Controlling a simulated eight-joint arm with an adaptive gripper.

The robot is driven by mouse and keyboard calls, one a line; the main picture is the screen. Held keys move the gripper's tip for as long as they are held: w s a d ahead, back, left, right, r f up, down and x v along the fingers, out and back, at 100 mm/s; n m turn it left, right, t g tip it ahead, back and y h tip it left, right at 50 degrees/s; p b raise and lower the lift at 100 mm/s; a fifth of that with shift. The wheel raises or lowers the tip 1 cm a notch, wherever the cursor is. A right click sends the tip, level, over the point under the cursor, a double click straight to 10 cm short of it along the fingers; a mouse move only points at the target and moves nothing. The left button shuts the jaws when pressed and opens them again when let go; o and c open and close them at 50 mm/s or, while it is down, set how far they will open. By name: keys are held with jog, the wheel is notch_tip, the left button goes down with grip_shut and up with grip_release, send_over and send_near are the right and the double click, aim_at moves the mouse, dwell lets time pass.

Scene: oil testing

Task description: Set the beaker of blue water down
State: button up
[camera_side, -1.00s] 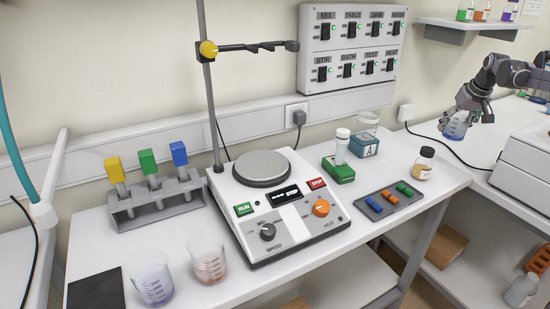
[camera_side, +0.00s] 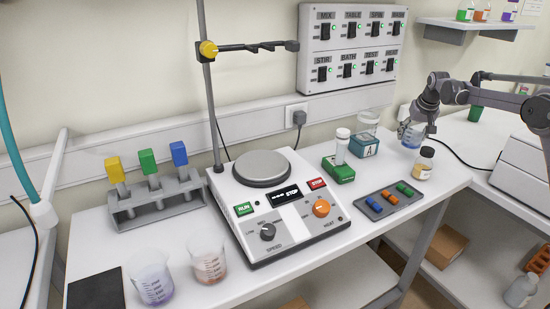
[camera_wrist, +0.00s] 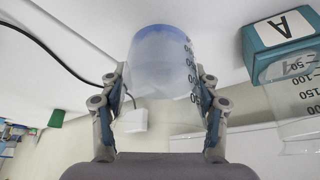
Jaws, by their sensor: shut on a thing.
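The beaker of blue water (camera_side: 409,136) is at the back right of the white bench, upright, beside the teal block marked A. My gripper (camera_side: 418,122) is shut on it from the right side. In the wrist view the beaker (camera_wrist: 162,65) sits between the two fingers of my gripper (camera_wrist: 163,92), with blue at its base. Its base is at or very close to the bench top; I cannot tell whether it touches. My gripper partly hides its upper part in the side view.
The teal block (camera_side: 364,147) carries a clear beaker (camera_side: 368,122) just left of the held one. An amber-liquid bottle (camera_side: 423,163) with a black cap stands in front. A tray of coloured pieces (camera_side: 388,202) lies nearer. A black cable (camera_side: 455,152) runs behind to the right.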

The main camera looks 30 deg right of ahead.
aim_at(409, 145)
jog(key=shift+f, duration=2)
jog(key=shift+f, duration=0.15)
jog(key=o, duration=1.8)
jog(key=shift+c, duration=0.2)
